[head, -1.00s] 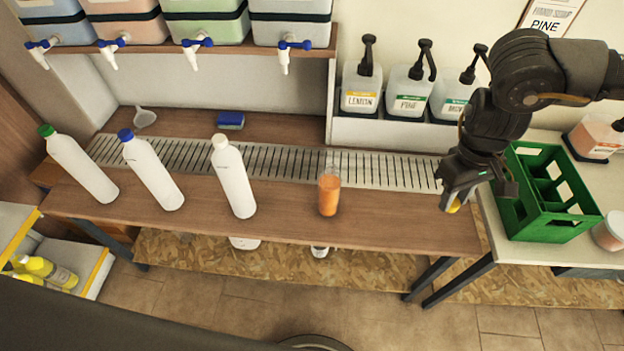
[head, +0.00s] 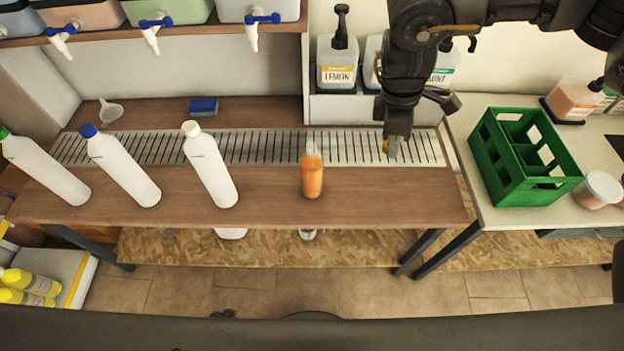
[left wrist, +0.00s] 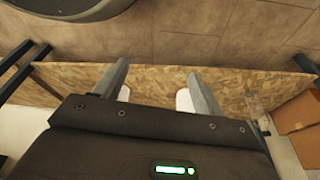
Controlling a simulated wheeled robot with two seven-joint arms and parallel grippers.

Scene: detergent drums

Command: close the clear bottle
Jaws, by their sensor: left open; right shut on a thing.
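The clear bottle (head: 312,172) stands upright on the wooden bench, filled with orange liquid. Its upper part is clear and I see no cap on it. My right gripper (head: 392,150) is shut on a small yellow thing (head: 386,146), likely a cap, mostly hidden by the fingers. It is to the right of the bottle, over the right end of the drain grate. My left gripper (left wrist: 158,85) shows in the left wrist view, open and empty, with the floor and a chipboard shelf beyond its fingers.
White bottles with a green, a blue (head: 120,165) and a white cap (head: 210,165) stand left on the bench. Pump jugs (head: 337,65) stand behind. A green crate (head: 527,160) is on the right table. A blue sponge (head: 203,107) and a funnel (head: 110,111) lie at the back.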

